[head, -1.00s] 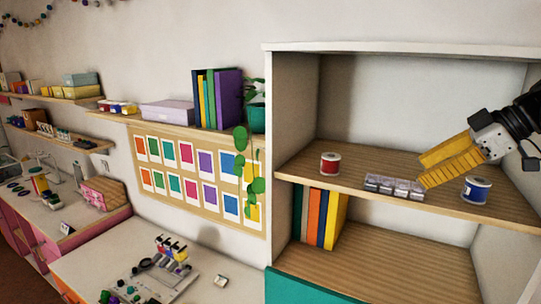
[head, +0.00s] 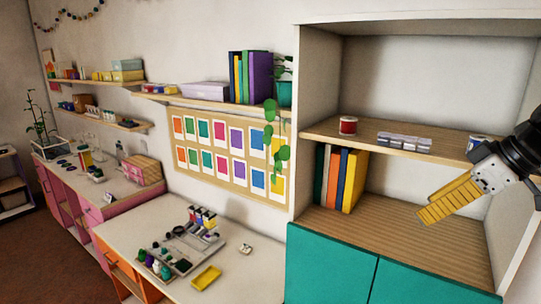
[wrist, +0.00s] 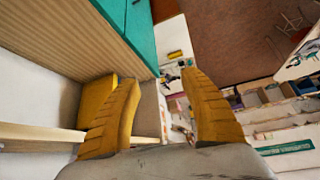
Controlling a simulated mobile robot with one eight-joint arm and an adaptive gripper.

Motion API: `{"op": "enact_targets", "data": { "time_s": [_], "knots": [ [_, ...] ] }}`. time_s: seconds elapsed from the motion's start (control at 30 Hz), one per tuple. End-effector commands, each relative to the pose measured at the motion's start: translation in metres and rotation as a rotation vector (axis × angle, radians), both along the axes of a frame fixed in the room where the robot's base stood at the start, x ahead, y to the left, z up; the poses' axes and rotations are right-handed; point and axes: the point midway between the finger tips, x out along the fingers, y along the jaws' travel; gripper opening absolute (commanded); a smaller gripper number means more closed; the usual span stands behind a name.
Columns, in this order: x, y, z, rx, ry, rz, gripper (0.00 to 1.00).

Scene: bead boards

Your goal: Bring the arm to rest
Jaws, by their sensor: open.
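My gripper (head: 447,203) has yellow ridged fingers and is at the right of the head view, in front of the cabinet's lower shelf. In the wrist view the two fingers (wrist: 160,85) stand apart with nothing between them. My dark wrist enters from the right edge and covers part of the cabinet's right side.
The cabinet (head: 319,120) holds a red spool (head: 348,125), a clear compartment box (head: 404,142) and a partly hidden blue spool (head: 480,144) on its upper shelf. Books (head: 340,180) stand below. A worktable (head: 262,268) with a bead board (head: 185,248) is at left.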

Motion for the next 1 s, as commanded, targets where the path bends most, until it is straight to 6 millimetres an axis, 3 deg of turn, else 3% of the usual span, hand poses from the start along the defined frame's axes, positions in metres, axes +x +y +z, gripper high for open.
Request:
{"op": "enact_targets", "data": {
  "time_s": [0.03, 0.17, 0.3, 0.5, 0.6, 0.7, 0.8, 1.0],
  "knots": [
    [-0.005, 0.012, -0.03, -0.006, 0.021, -0.025, 0.52],
    [-0.022, 0.04, -0.099, -0.028, 0.081, -0.135, 0.52],
    [-0.049, 0.074, -0.2, -0.059, 0.127, -0.3, 0.52],
    [-0.09, 0.107, -0.337, -0.072, 0.109, -0.535, 0.52],
    [-0.105, 0.117, -0.39, -0.056, 0.076, -0.626, 0.52],
    [-0.116, 0.123, -0.427, -0.034, 0.045, -0.688, 0.52],
    [-0.122, 0.126, -0.446, -0.015, 0.024, -0.726, 0.52],
    [-0.124, 0.127, -0.452, -0.007, 0.016, -0.743, 0.52]
  ]
}}
